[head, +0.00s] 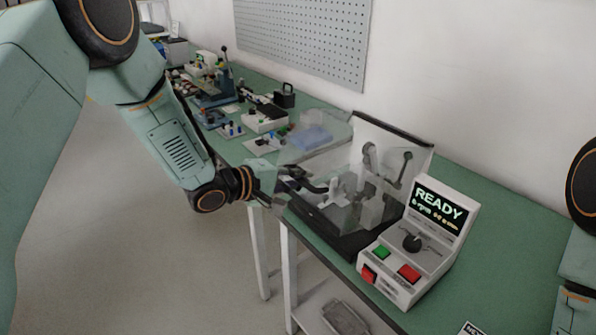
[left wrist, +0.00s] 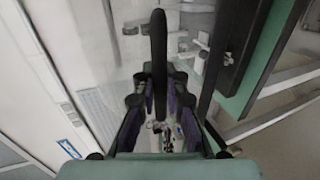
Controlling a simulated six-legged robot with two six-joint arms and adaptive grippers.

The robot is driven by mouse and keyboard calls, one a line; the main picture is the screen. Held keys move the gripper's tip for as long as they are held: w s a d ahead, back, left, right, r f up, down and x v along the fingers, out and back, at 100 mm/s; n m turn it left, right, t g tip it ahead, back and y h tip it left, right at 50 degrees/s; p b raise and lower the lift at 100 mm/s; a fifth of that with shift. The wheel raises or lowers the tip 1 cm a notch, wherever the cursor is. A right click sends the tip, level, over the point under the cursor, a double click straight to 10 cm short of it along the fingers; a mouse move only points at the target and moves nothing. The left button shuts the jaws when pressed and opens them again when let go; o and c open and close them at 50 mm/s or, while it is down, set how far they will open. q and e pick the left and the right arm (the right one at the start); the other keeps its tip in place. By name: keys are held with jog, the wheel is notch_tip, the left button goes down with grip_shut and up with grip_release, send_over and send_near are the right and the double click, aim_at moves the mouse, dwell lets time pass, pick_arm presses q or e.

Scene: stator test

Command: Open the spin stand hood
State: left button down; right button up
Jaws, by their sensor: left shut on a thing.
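The spin stand has a black base (head: 345,238), grey fixtures (head: 372,200) and a white back panel with a dark top edge (head: 405,140). Its clear hood (head: 315,150) shows as see-through panels reaching out to the left of the stand; how far it is open is hard to tell. My left gripper (head: 290,183) is at the hood's front left side, shut on the hood's handle. In the left wrist view, the dark bar of the handle (left wrist: 158,50) runs between the fingers. My right gripper is out of view; only part of that arm shows at the right edge.
A white control box (head: 415,245) with a READY screen, a knob and green and red buttons stands right of the stand. The green bench top (head: 515,250) is clear at right.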

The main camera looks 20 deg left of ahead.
pick_arm(q)
notch_tip(320, 180, up, 6)
jog(key=p, duration=0.5)
jog(key=shift+r, duration=0.1)
jog(key=w+d+r+p, duration=0.2)
jog(key=r+p, duration=0.1)
jog(key=r, duration=0.3)
jog(key=w+d+r+g+y+p, duration=0.1)
jog(key=w+r+p, duration=0.2)
jog(key=r, duration=0.3)
jog(key=w+d+r+g+p, duration=0.1)
jog(key=w+d+r+p, duration=0.1)
jog(key=r, duration=0.5)
jog(key=shift+w+d+y+p, duration=0.25)
jog(key=shift+d+y+p, duration=0.15)
jog(key=shift+p, duration=0.4)
jog(key=c, duration=1.8)
grip_release()
jog(key=shift+o, duration=0.6)
jog(key=shift+s+a+r, duration=0.1)
jog(key=shift+s+a, duration=0.1)
jog(key=shift+s, duration=0.15)
